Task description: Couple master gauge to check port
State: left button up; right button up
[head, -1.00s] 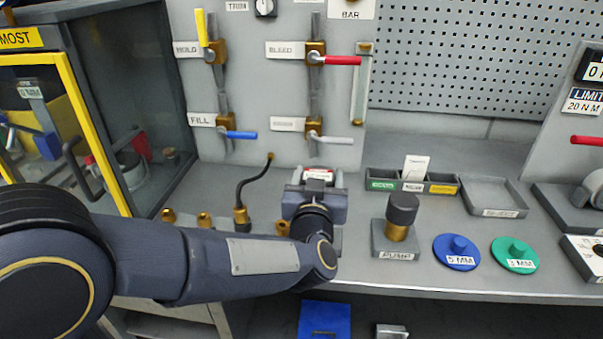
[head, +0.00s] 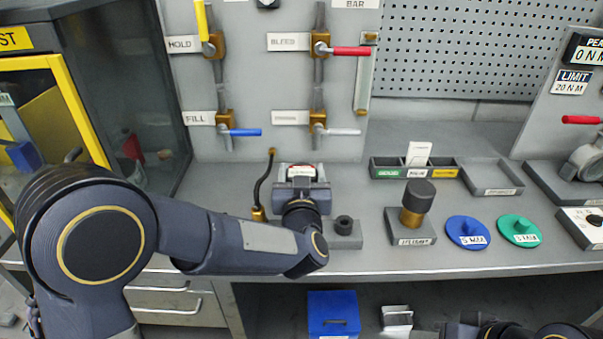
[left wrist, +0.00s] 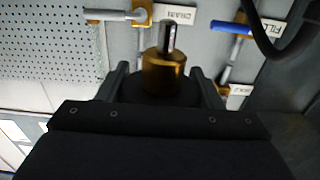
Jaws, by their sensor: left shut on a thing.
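My left gripper (head: 302,188) is shut on what looks like the master gauge (head: 301,171), a small body with a red and white marked top, above the bench near the back panel. In the left wrist view the gauge's brass fitting (left wrist: 164,72) with a metal stem sticks out between the fingers; its dark body is mostly hidden. A black hose (head: 262,188) with a brass end stands just left of the gripper. No label lets me tell which fitting is the check port. Part of my right arm shows at the bottom right; its jaws are unclear.
A grey block with a black socket (head: 344,230) stands right of the gripper. Further right are a dark-capped brass pump piece (head: 412,205), a blue disc (head: 467,232) and a green disc (head: 519,231). Valves with coloured levers, like the blue one (head: 243,132), line the panel behind.

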pick_arm(q)
jog(key=shift+f+b, duration=2.3)
jog(key=shift+f, duration=0.45)
jog(key=shift+f+b, duration=1.7)
jog(key=shift+b, duration=0.05)
jog(key=o, duration=1.3)
jog(key=shift+s, duration=0.15)
jog(key=s, duration=0.7)
jog(key=shift+s, duration=0.3)
